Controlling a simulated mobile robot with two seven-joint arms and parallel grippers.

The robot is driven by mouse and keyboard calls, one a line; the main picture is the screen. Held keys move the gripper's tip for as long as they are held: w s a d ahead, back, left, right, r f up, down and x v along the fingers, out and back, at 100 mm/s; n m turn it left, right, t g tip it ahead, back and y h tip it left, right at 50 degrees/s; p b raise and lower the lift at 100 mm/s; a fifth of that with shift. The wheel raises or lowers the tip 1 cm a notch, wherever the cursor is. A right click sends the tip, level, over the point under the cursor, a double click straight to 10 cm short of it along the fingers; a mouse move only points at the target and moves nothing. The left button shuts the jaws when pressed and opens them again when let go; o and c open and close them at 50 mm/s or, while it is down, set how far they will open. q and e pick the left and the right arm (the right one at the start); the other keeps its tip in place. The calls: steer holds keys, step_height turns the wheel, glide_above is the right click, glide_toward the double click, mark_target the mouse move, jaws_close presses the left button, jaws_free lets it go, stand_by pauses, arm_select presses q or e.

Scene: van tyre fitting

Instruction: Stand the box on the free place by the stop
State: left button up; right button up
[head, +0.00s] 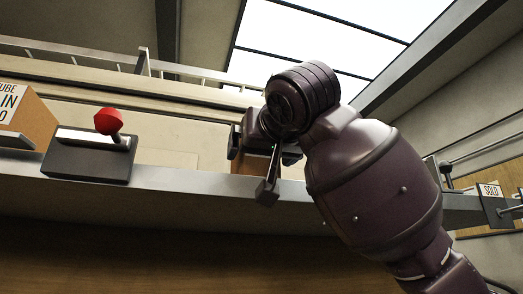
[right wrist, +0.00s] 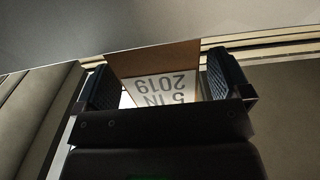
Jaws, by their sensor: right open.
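My right gripper (head: 263,152) is open at the shelf in the middle of the head view. A brown cardboard box (right wrist: 150,62) with a white label reading "5 IN 2019", upside down in the right wrist view, stands between its two fingers. In the head view only a small tan part of this box (head: 248,166) shows; the gripper and arm hide the rest. I cannot tell whether the fingers touch it. A dark block with a red knob (head: 108,121), perhaps the stop, is on the shelf to the left. My left gripper is out of view.
The long grey shelf edge (head: 190,182) runs across the head view. Another labelled box (head: 30,116) stands at the far left, beyond the red-knobbed block. Bare shelf shows between that block and my right gripper.

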steer(key=shift+s+r, duration=0.15)
steer(key=shift+r, duration=0.05)
steer(key=b+v, duration=0.3)
steer(key=v, duration=0.8)
steer(key=shift+s+b, duration=0.3)
steer(key=shift+s, duration=0.05)
steer(key=shift+d, duration=0.15)
